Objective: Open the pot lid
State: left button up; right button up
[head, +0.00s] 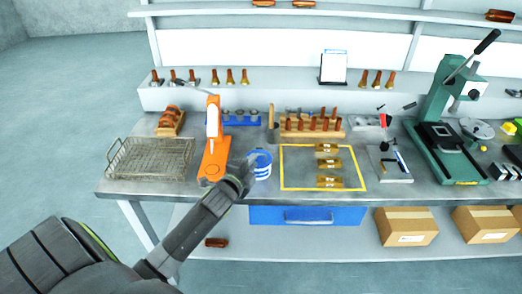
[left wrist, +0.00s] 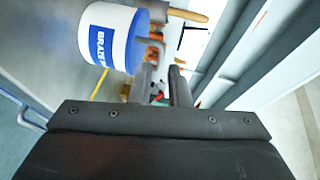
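The pot (head: 262,168) is a small white tub with blue bands, standing on the bench just left of the yellow-outlined area. In the left wrist view the pot (left wrist: 100,34) shows on its side, with part of a label reading "BRAZE". My left gripper (head: 246,162) is beside the pot's upper left in the head view. My right gripper is out of view.
An orange stand (head: 213,150) is close left of my left gripper, with a wire basket (head: 150,158) beyond it. A wooden rack of handled tools (head: 312,127) stands behind. Brass pieces (head: 329,163) lie inside the yellow outline (head: 299,188). A green press (head: 440,120) stands at the right.

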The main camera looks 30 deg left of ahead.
aim_at(261, 158)
pick_arm(q)
jog(key=shift+p+x, duration=0.35)
jog(key=shift+x, duration=3.25)
grip_shut()
